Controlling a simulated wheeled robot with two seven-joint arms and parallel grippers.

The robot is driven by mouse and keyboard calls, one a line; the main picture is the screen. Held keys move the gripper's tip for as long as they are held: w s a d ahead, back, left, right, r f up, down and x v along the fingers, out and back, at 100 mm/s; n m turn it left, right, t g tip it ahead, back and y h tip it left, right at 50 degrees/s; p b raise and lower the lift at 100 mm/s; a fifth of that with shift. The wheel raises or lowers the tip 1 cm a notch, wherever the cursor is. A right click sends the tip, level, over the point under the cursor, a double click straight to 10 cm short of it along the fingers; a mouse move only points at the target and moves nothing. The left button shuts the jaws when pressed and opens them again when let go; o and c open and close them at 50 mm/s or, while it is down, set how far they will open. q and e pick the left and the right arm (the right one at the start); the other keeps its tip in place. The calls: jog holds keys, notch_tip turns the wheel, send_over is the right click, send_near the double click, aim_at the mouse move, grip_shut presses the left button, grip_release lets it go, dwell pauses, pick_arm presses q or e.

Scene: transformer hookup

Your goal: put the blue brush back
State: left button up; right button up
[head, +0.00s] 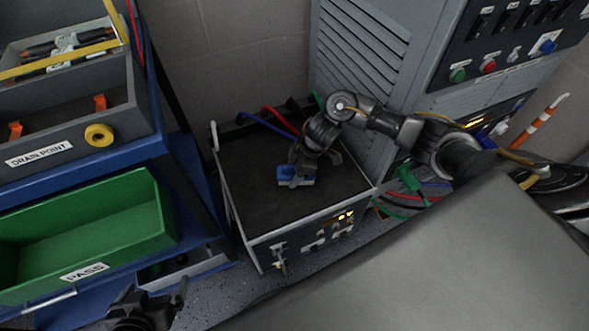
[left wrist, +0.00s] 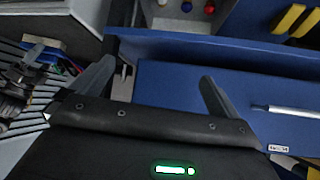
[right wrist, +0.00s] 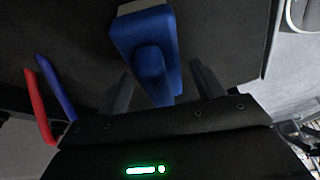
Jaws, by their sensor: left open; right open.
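The blue brush (head: 287,176) lies on the dark top of the grey cabinet (head: 262,205). In the right wrist view the brush (right wrist: 145,38) has a blue body with a raised blue grip and a pale strip at its far side. My right gripper (head: 299,168) is over the brush. Its open fingers (right wrist: 163,82) stand on either side of the near end of the blue grip, with gaps visible. My left gripper (head: 155,293) is open and empty, low in front of the blue bench, well away from the brush; its fingers (left wrist: 155,72) also show in the left wrist view.
A red cable (head: 281,121) and a blue cable (head: 262,124) lie at the cabinet's back edge. A green PASS bin (head: 90,228) and a grey DRAIN POINT box (head: 65,128) stand on the blue bench at left. A tall grey panel (head: 385,50) rises behind right.

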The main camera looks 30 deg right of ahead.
pick_arm(q)
jog(key=s+a+f+n+g+y+p, duration=0.1)
jog(key=s+a+f+g+y+p, duration=0.1)
jog(key=s+a+f+g+p, duration=0.35)
pick_arm(e)
jog(key=b+v, duration=0.1)
jog(key=v, duration=0.2)
jog(key=shift+d+r, duration=0.1)
jog(key=shift+r, duration=0.3)
jog(key=p+v, duration=0.4)
jog(key=shift+r+p, duration=0.25)
jog(key=shift+p, duration=0.05)
jog(key=p+v, duration=0.3)
jog(key=shift+s+d+r+p, duration=0.1)
jog(key=shift+d+r+p, duration=0.1)
jog(key=shift+r+p, duration=0.1)
pick_arm(q)
jog(key=s+a+f+g, duration=0.1)
jog(key=s+f, duration=0.3)
jog(key=f, duration=0.6)
jog(key=s+a+f+g, duration=0.1)
jog(key=s+f, duration=0.3)
jog(key=f, duration=0.7)
jog(key=shift+s+a+f+y, duration=0.25)
jog(key=shift+s+a+y, duration=0.05)
jog(key=shift+s+a, duration=0.15)
